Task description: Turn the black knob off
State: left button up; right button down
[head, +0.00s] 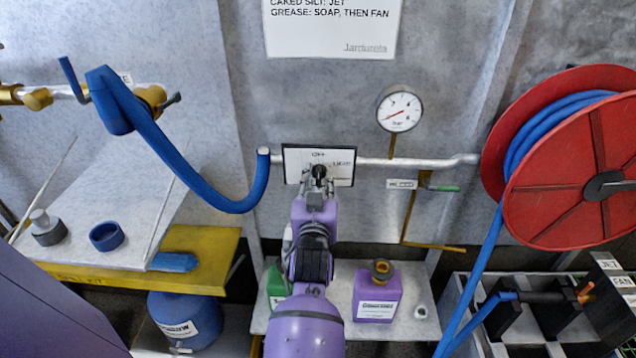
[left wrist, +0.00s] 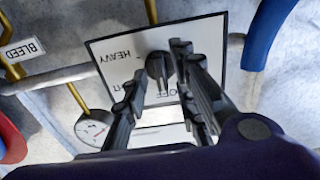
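The black knob (head: 319,171) sits on a white, black-edged panel (head: 342,161) on the wall pipe, with OFF printed above it. In the left wrist view the knob (left wrist: 158,66) is close, on the panel (left wrist: 108,48) lettered HEAVY and OFF, seen upside down. I cannot tell for certain which marking the knob points to. My left gripper (head: 317,190) is in front of the panel, partly covering its lettering. In the left wrist view its fingers (left wrist: 160,72) are apart, with the knob in the gap between them; contact is unclear. My right gripper is not in view.
A pressure gauge (head: 399,109) and a small green-handled valve (head: 440,187) are to the right of the panel. A blue hose (head: 190,176) hangs at left. A red hose reel (head: 574,170) is at right. A purple jug (head: 376,294) stands on the shelf below.

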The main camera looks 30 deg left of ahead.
pick_arm(q)
jog(key=v, duration=0.7)
jog(key=shift+s, duration=0.25)
jog(key=shift+d, duration=0.15)
dwell(0.4)
